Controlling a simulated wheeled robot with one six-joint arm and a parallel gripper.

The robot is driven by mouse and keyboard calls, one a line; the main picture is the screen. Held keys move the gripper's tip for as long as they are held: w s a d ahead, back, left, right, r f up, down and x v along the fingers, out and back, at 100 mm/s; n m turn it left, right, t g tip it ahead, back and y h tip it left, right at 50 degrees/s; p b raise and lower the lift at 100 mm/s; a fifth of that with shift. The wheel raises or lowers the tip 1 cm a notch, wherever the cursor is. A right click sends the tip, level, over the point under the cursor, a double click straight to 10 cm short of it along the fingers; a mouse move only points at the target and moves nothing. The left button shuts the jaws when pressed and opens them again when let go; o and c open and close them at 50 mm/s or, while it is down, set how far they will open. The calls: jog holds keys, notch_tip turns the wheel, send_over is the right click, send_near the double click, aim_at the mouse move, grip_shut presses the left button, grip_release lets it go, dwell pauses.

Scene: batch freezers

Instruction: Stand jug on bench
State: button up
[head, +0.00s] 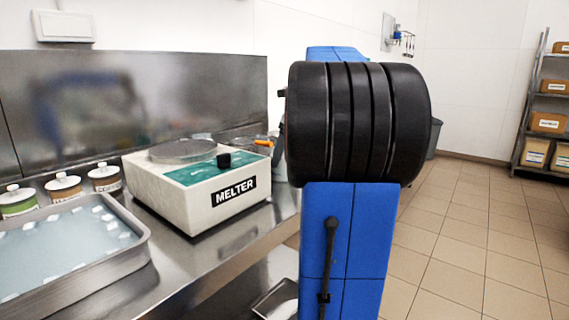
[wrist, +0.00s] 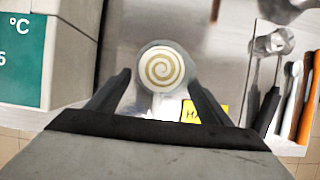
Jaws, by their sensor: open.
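In the wrist view a round, pale container (wrist: 160,70) with a cream and yellow spiral on top is seen from above. It may be the jug, but I see no clear handle or spout. My gripper (wrist: 158,84) is open, with one dark finger on each side of the container's near part. I cannot tell whether the fingers touch it. In the head view my own arm hides the gripper, and no jug is clear there. The steel bench (head: 165,275) runs along the left side.
The white melter (head: 200,190) stands on the bench, and its side (wrist: 75,60) is left of my gripper. A yellow label (wrist: 190,112) is near the right finger.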

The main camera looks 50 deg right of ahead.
jog(key=v, duration=0.8)
jog(key=shift+r, duration=0.2)
jog(key=shift+s+a, duration=0.1)
